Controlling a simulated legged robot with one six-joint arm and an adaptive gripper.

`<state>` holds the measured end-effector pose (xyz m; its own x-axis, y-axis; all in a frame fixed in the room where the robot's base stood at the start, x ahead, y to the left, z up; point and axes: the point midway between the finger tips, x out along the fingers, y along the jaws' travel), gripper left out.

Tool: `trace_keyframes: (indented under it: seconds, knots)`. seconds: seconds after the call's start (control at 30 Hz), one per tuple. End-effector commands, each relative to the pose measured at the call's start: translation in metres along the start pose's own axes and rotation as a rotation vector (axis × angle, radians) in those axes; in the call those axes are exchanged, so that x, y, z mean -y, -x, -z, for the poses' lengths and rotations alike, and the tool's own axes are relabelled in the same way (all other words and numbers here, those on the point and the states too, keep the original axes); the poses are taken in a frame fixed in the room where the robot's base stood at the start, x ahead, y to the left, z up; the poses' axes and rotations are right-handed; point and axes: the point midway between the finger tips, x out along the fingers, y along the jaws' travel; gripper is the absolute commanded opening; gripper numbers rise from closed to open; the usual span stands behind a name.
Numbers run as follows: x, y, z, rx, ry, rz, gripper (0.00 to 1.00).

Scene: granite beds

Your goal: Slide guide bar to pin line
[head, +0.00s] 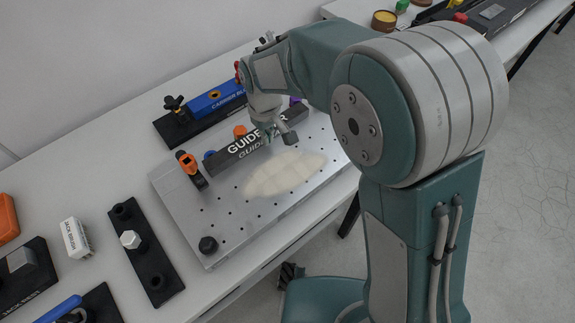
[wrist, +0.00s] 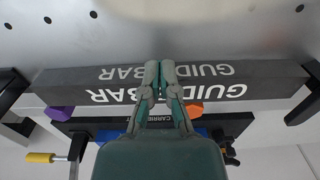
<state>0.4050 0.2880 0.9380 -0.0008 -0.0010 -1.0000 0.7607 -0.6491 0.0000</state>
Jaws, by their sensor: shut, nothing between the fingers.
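The guide bar (head: 240,152) is a long dark grey bar with white lettering, lying across the perforated metal plate (head: 220,215). It also shows in the wrist view (wrist: 265,88). Coloured pins stand along its far side: a blue one (head: 209,155), an orange one (head: 240,131) and a purple one (wrist: 62,112). The wrist view shows small gaps hard to judge between bar and pins. My gripper (wrist: 160,64) is shut and empty, its fingertips over the middle of the bar; I cannot tell whether they touch it. In the head view my arm hides part of the bar's right.
A black and orange clamp (head: 190,168) stands by the bar's left end. A black knob (head: 208,244) sits at the plate's near corner. A pale patch (head: 285,173) covers bare plate in front of the bar. A blue carrier block (head: 216,98) lies behind.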

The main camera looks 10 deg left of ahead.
Motion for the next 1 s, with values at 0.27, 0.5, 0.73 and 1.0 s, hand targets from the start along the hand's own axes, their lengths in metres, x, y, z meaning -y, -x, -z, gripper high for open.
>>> trace_keyframes:
  seconds: [0.27, 0.5, 0.73, 1.0]
  knots:
    - [0.0, 0.0, -0.003, -0.001, 0.0, 0.0, 0.0]
    - [0.0, 0.009, -0.003, -0.002, 0.0, 0.0, 0.0]
    - [0.0, 0.025, -0.003, -0.002, 0.0, 0.0, 0.0]
    - [0.0, 0.043, -0.003, -0.001, 0.0, 0.0, 0.0]
